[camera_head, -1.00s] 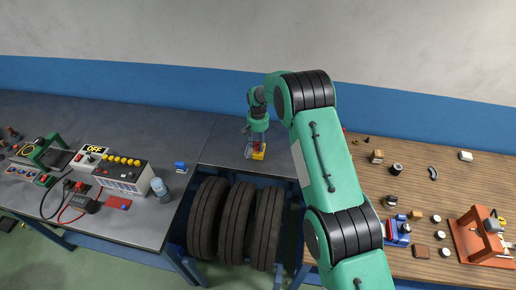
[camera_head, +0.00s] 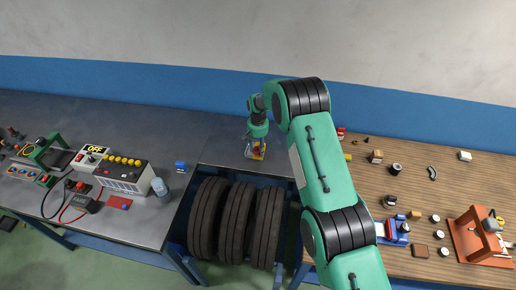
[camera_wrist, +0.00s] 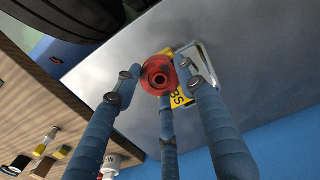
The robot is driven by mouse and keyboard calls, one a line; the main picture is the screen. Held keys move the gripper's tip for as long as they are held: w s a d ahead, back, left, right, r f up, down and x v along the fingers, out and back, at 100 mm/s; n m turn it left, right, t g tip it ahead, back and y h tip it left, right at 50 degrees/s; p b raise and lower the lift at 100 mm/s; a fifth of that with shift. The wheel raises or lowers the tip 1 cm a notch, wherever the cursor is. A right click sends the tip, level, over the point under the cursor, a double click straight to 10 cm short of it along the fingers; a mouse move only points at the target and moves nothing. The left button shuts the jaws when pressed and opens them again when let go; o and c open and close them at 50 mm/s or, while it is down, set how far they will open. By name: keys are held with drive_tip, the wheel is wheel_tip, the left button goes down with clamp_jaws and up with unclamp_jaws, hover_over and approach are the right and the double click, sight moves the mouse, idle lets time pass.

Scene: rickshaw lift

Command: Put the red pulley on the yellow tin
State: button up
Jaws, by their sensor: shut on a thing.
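The red pulley (camera_wrist: 159,76) is a round red piece with a dark centre hole, held between the blue fingers of my gripper (camera_wrist: 160,85). The yellow tin (camera_wrist: 181,98), with dark lettering, shows partly behind the pulley in the wrist view. In the head view, my gripper (camera_head: 256,150) is over the yellow tin (camera_head: 260,156) on the grey bench, and the red pulley (camera_head: 257,149) shows small among the fingers. Whether the pulley touches the tin cannot be told. The fingers and pulley hide part of the tin.
A pale metal loop (camera_wrist: 207,68) lies beside the tin. Black tyres (camera_head: 235,222) stand below the bench front. The wooden bench (camera_head: 450,190) at right holds many small parts. Grey bench space left of the gripper is clear.

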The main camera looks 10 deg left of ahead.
sight(258, 150)
drive_tip(key=shift+f, duration=0.15)
drive_tip(key=o, duration=1.2)
drive_tip(key=shift+c, duration=0.2)
drive_tip(key=shift+r, duration=0.2)
wheel_tip(258, 150, up, 12)
drive_tip(key=b, duration=0.1)
drive_tip(key=shift+b, duration=0.35)
drive_tip(key=shift+r, duration=0.1)
